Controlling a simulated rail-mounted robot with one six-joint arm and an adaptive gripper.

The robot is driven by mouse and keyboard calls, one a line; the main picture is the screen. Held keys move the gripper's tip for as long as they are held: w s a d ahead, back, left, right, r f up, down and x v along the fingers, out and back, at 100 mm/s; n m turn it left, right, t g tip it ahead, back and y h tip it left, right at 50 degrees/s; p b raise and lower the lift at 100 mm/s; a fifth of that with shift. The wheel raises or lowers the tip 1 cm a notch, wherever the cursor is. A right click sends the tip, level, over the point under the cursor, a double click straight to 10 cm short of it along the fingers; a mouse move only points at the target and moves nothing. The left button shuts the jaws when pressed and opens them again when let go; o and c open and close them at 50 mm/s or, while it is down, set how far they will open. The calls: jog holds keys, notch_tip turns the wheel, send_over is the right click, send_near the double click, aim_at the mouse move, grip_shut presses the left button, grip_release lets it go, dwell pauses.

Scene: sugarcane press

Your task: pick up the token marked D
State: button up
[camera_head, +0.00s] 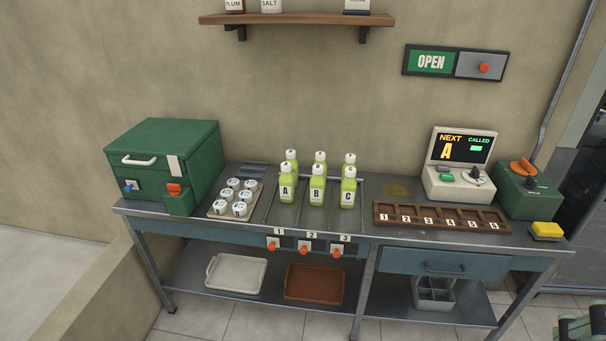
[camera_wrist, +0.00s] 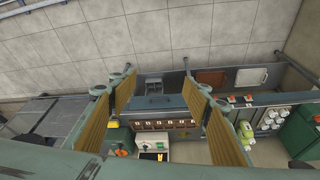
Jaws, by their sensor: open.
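I cannot make out a token marked D in either view. A wooden rack (camera_head: 440,217) with a row of numbered compartments lies on the right part of the bench; it also shows in the wrist view (camera_wrist: 165,125). A tray (camera_head: 222,214) on the left holds several white round pieces (camera_head: 233,184) with dark marks too small to read. My gripper (camera_wrist: 165,95) is open in the wrist view, with nothing between its tan-padded fingers. It is apart from the bench, and the rack shows beyond the gap between the fingers.
Light green bottles (camera_head: 317,190) marked A, B and C stand in lanes mid-bench. A green box machine (camera_head: 165,160) stands at left. A display unit (camera_head: 460,165) reads NEXT A, beside a green box with an orange knob (camera_head: 523,168). Trays (camera_head: 235,273) sit on the lower shelf.

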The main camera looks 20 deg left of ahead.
jog(key=w+a+r+n+y+p, duration=0.15)
jog(key=w+a+r, duration=0.3)
jog(key=w, duration=0.75)
jog(key=w+a+r+n+h+p, duration=0.1)
jog(key=w+a+r+n+p, duration=0.3)
jog(key=w, duration=0.8)
jog(key=w+a+f+n+y, duration=0.1)
jog(key=w+a+f, duration=0.3)
jog(key=w+a, duration=1.2)
jog(key=w+a+f+n+y, duration=0.15)
jog(key=a+f, duration=0.25)
jog(key=a, duration=0.4)
jog(key=w+a+f+g+h+p, duration=0.15)
jog(key=a+f, duration=0.25)
jog(key=a, duration=0.4)
jog(key=w+a+f+n+y, duration=0.1)
jog(key=w+a+f+y, duration=0.1)
jog(key=a+f, duration=0.45)
jog(key=s+a+f+n, duration=0.1)
jog(key=a+f, duration=0.3)
jog(key=a, duration=0.4)
jog(key=s+a+f+n, duration=0.1)
jog(key=s+a+f, duration=0.2)
jog(key=a, duration=0.6)
jog(key=s+a+f+n, duration=0.1)
jog(key=s+a+f, duration=0.1)
jog(key=a+f, duration=0.5)
jog(key=shift+s+a+f, duration=0.15)
jog(key=shift+s+a, duration=0.1)
jog(key=shift+a, duration=0.6)
